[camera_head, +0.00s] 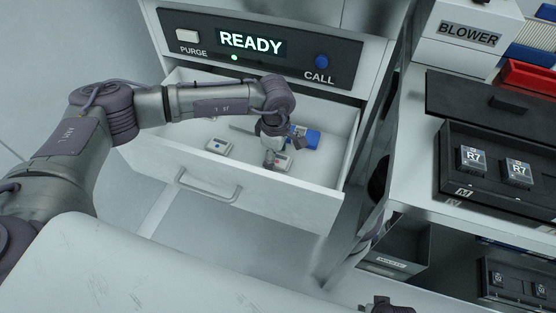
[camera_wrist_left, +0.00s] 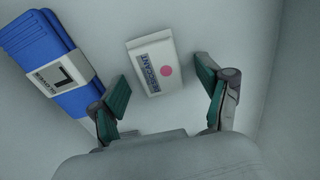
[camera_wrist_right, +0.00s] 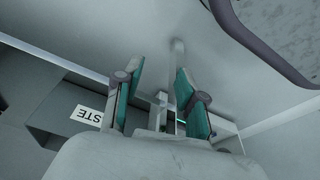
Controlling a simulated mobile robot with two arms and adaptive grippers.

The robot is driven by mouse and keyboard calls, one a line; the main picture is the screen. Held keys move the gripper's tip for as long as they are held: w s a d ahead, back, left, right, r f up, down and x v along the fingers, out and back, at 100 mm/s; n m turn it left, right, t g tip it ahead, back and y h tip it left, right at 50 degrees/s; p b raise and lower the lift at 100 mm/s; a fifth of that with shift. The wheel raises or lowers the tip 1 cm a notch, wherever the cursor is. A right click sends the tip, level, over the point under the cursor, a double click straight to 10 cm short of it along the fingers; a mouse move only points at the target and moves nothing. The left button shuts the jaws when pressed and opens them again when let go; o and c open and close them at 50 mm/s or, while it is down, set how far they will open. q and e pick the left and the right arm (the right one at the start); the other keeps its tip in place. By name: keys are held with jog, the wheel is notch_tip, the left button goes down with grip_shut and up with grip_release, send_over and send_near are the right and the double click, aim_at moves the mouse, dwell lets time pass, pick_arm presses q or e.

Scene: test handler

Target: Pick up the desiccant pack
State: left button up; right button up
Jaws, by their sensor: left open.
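The desiccant pack (camera_wrist_left: 150,60) is a small pale box with a blue DESICCANT label and a pink dot. It lies on the floor of the open drawer (camera_head: 265,193), and part of it shows in the head view (camera_head: 282,164) beside my gripper. My left gripper (camera_wrist_left: 162,78) is open and empty. Its green-padded fingers point down into the drawer, one to each side of the pack's near end in the left wrist view. In the head view the left gripper (camera_head: 272,157) partly covers the pack. My right gripper (camera_wrist_right: 160,80) is open and empty, away from the drawer.
A blue bundle with a white band (camera_wrist_left: 55,70) lies left of the pack in the left wrist view. Another pale box with a blue dot (camera_head: 219,146) lies further left in the drawer. A table with a black tray (camera_head: 450,172) stands right, above a waste bin (camera_head: 395,250).

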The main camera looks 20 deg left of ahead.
pick_arm(q)
jog(key=shift+r, duration=0.1)
jog(key=c, duration=1.1)
